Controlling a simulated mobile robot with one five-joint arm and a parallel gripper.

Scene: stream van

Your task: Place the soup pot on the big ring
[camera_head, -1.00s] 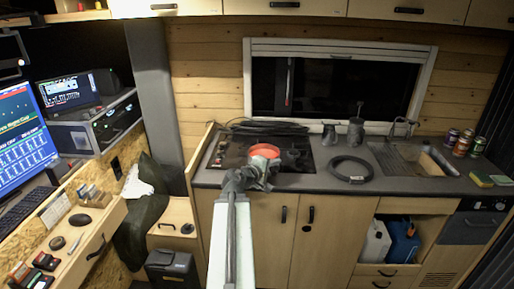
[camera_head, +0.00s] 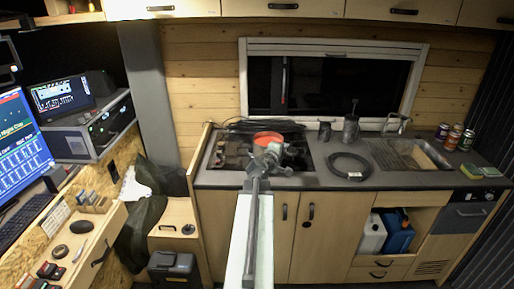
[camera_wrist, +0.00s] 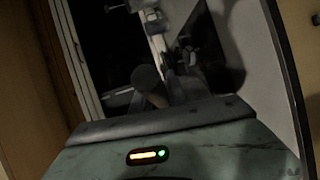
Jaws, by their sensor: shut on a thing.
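The soup pot (camera_head: 267,138) shows in the head view as a round orange-red shape over the stove's back part. My gripper (camera_head: 271,155) is at its near side, shut on it, and partly covers it. The pot looks upright; whether it touches the hob I cannot tell. The dark hob (camera_head: 232,153) is set in the counter beneath, with grates showing left of the arm. Which part is the big ring is too small and covered to tell. The wrist view is dark, and I cannot make out the pot clearly there.
A dark cable bundle (camera_head: 255,126) lies behind the hob.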

